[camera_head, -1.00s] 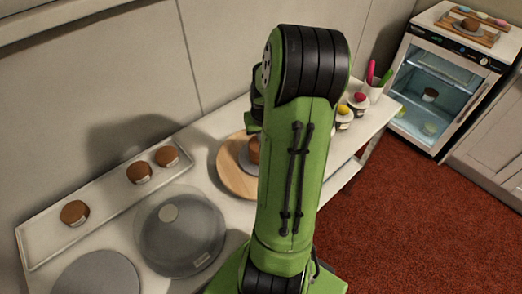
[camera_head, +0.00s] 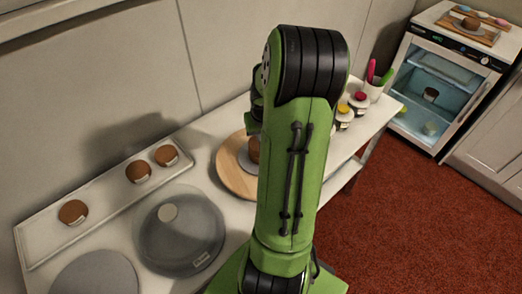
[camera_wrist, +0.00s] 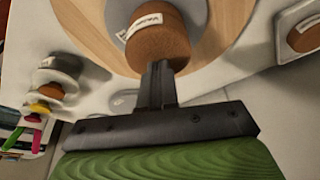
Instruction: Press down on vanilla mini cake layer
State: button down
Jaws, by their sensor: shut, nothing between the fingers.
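A brown mini cake layer (camera_wrist: 158,45) with a white label stands on a grey disc (camera_wrist: 114,14) on the round wooden turntable (camera_wrist: 228,22) in the wrist view. In the head view the same cake (camera_head: 254,149) is mostly hidden behind my arm, on the wooden turntable (camera_head: 232,176). My gripper (camera_wrist: 158,70) is shut and empty, its fingertips overlapping the cake's near edge in the wrist view. I cannot tell whether they touch it. In the head view my arm hides the fingertips.
A white tray (camera_head: 105,205) at the left holds three brown cakes. A clear dome (camera_head: 180,235) and a grey disc (camera_head: 95,275) lie in front of it. Jars (camera_head: 345,113) and a cup of utensils (camera_head: 374,88) stand beyond the turntable. An open-fronted fridge (camera_head: 440,85) is far right.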

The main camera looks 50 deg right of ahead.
jog(key=shift+s+a+f+b, duration=0.1)
jog(key=shift+a+f+b, duration=0.05)
jog(key=shift+f+b, duration=0.3)
dwell(0.8)
jog(key=shift+r, duration=0.15)
dwell(1.5)
jog(key=shift+f+b, duration=0.65)
jog(key=shift+b, duration=0.55)
dwell(0.7)
notch_tip(320, 180, up, 10)
jog(key=p, duration=0.7)
jog(key=shift+f+p, duration=0.25)
jog(key=shift+p, duration=0.05)
